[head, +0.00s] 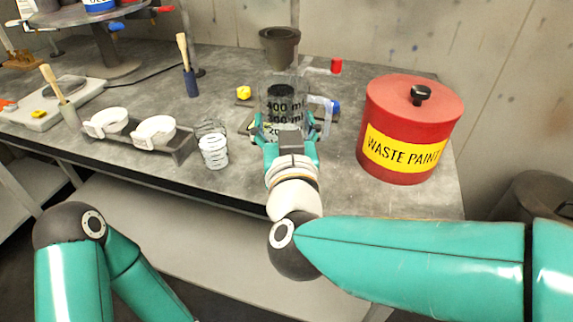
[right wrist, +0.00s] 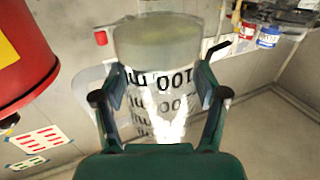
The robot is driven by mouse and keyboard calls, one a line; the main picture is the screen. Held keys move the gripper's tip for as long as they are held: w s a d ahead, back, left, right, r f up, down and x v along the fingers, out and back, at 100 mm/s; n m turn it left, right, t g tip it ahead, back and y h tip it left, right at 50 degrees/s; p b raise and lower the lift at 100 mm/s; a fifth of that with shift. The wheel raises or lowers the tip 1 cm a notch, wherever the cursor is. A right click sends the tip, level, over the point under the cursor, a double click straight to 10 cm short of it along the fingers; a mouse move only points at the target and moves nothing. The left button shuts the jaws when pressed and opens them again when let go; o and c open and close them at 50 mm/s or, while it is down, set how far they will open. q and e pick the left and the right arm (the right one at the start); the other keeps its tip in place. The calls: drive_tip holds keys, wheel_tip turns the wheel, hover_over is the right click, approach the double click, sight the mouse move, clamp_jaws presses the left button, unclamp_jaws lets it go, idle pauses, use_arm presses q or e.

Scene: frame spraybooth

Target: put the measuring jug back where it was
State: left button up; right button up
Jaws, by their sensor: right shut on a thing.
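The clear measuring jug (head: 284,104), with black ml markings, stands about upright near the middle of the bench in the head view. My right gripper (head: 289,133) is shut around it from the near side. In the right wrist view, the jug (right wrist: 165,85) sits between the two dark fingers (right wrist: 160,95), and its markings appear upside down. The gripper hides the jug's lower part in the head view, so I cannot tell whether its base touches the bench. My left arm shows at the lower left, but its gripper is out of view.
A red waste paint can (head: 412,155) stands right of the jug. A dark cup (head: 280,46) is behind it, and a yellow piece (head: 243,92) lies behind left. The bench (head: 225,68) has bare room behind.

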use_arm(q)
drive_tip(key=shift+f+b, duration=1)
drive_tip(key=shift+f, duration=0.2)
use_arm(e)
drive_tip(key=shift+f, duration=3.5)
use_arm(q)
drive_tip(key=shift+s, duration=0.1)
use_arm(e)
drive_tip(key=o, duration=1.2)
drive_tip(key=shift+s, duration=0.1)
drive_tip(key=shift+o, duration=0.2)
